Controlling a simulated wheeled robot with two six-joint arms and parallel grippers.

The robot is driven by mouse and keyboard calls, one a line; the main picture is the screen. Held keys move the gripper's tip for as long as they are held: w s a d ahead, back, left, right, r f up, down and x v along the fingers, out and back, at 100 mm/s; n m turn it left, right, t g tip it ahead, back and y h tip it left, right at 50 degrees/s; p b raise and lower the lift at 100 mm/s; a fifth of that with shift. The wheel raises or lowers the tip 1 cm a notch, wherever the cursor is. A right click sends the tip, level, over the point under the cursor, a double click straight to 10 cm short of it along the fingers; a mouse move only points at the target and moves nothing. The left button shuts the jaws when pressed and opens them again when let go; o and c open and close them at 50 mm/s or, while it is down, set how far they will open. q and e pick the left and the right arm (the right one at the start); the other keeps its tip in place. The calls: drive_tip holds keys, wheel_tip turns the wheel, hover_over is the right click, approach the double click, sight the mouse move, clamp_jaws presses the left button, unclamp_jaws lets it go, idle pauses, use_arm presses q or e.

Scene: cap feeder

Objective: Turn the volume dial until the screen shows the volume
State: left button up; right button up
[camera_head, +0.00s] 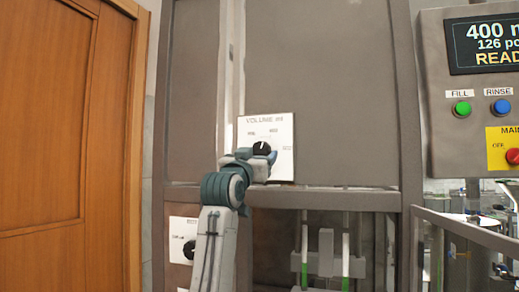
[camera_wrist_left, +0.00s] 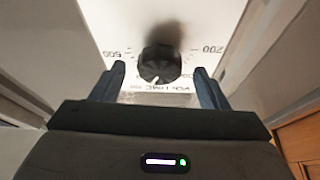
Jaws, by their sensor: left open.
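The volume dial (camera_head: 262,148) is a black knob on a white plate (camera_head: 283,125) marked VOLUME ml, fixed to the grey machine front. Its white pointer mark points about straight up. The fingers hide part of the plate. The screen (camera_head: 488,44) at upper right reads 400, 126 and READ, cut off by the picture edge. My right gripper is not in view.
Below the screen are a green FILL button (camera_head: 462,109), a blue RINSE button (camera_head: 501,107) and a red main switch (camera_head: 512,156) on yellow. A second black dial (camera_head: 190,249) is at lower left. A rail (camera_head: 330,199) runs below the volume plate. A wooden door (camera_head: 65,140) stands left.

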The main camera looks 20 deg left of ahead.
sight(262, 151)
use_arm(q)
drive_tip(key=shift+x, duration=0.95)
drive_tip(key=shift+w, duration=0.25)
drive_tip(key=shift+s+r, duration=0.1)
drive_tip(key=c, duration=1)
